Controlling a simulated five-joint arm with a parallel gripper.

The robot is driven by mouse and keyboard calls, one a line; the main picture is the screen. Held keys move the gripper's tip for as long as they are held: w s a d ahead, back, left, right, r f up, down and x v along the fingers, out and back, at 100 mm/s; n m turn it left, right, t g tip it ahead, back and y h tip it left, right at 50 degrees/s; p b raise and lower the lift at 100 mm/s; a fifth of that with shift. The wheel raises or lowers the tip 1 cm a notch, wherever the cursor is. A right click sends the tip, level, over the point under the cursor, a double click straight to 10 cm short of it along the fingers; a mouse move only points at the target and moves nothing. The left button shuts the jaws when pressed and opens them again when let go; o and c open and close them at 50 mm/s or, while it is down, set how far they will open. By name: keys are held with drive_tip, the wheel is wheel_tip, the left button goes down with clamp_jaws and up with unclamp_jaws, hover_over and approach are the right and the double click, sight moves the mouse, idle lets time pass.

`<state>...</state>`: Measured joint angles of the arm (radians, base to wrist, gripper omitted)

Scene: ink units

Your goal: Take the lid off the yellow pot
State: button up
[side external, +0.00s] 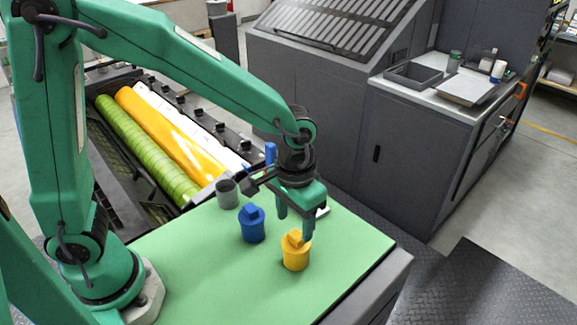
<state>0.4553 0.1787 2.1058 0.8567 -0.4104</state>
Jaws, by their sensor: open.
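The yellow pot (295,262) stands upright near the front right of the green work surface (200,275). Its yellow lid, with a blocky knob (294,238), sits on top. My gripper (294,228) points down from above, slightly behind the pot, with its jaws open and empty. The right finger comes down close by the knob and covers part of it. The left finger hangs higher, behind and left of the knob. I cannot tell whether a finger touches the lid.
A blue pot (252,229) with a blue knob stands left of the yellow pot. A grey open cup (227,194) is farther back. A small white thing (322,212) lies partly hidden behind my gripper. Green and yellow rollers (165,140) lie beyond the surface. The front left of the surface is clear.

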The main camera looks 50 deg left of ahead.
sight(294, 236)
drive_tip(key=shift+f, duration=2)
drive_tip(key=shift+c, duration=0.3)
drive_tip(key=c, duration=1)
